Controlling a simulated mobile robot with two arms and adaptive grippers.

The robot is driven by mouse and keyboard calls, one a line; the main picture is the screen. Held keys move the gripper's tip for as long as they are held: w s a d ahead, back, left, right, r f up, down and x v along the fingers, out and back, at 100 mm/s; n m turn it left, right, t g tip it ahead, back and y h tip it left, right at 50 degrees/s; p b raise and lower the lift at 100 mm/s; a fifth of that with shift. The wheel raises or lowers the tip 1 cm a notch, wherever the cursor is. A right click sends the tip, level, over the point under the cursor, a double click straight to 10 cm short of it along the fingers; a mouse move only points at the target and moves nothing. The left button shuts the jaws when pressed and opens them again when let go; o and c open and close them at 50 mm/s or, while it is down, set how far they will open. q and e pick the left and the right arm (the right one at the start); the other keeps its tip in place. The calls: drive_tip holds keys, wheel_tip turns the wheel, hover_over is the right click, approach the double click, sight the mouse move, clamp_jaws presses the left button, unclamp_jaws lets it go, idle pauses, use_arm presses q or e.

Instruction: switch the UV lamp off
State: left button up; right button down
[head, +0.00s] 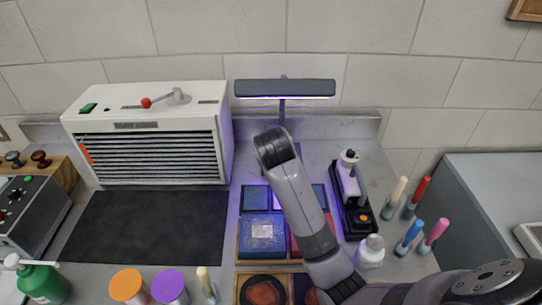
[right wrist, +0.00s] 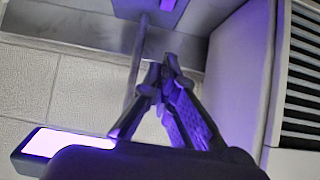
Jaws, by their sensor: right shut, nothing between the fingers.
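The UV lamp (head: 285,89) stands at the back of the worktop, its wide dark head on a thin post. A violet strip glows along its lower edge. In the right wrist view the bright lamp head (right wrist: 62,144) is at lower left and the post (right wrist: 138,65) runs up to a dark base (right wrist: 190,18) with a small violet-lit patch at the top edge. My right gripper (right wrist: 165,72) is shut and empty, its fingertips close beside the post; contact cannot be told. In the head view my right wrist hides its fingers and the lamp's foot. My left gripper is out of view.
A white louvred unit (head: 150,130) with a red-knobbed lever stands left of the lamp. A tray of coloured squares (head: 262,237) lies under my right arm. A black stand (head: 353,200), a white bottle (head: 370,252) and several coloured sticks are right. The dark mat (head: 145,225) is bare.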

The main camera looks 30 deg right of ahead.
drive_tip(key=p+x, duration=0.2)
drive_tip(key=x, duration=0.7)
drive_tip(key=shift+w+d+f, duration=0.15)
drive_tip(key=shift+w+f, duration=0.1)
drive_tip(key=shift+w+d+f+p, duration=0.1)
drive_tip(key=shift+w+f+p, duration=0.1)
drive_tip(key=shift+f, duration=0.4)
drive_tip(key=shift+w+f+p, duration=0.1)
drive_tip(key=shift+f+p, duration=0.05)
drive_tip(key=shift+f, duration=1.4)
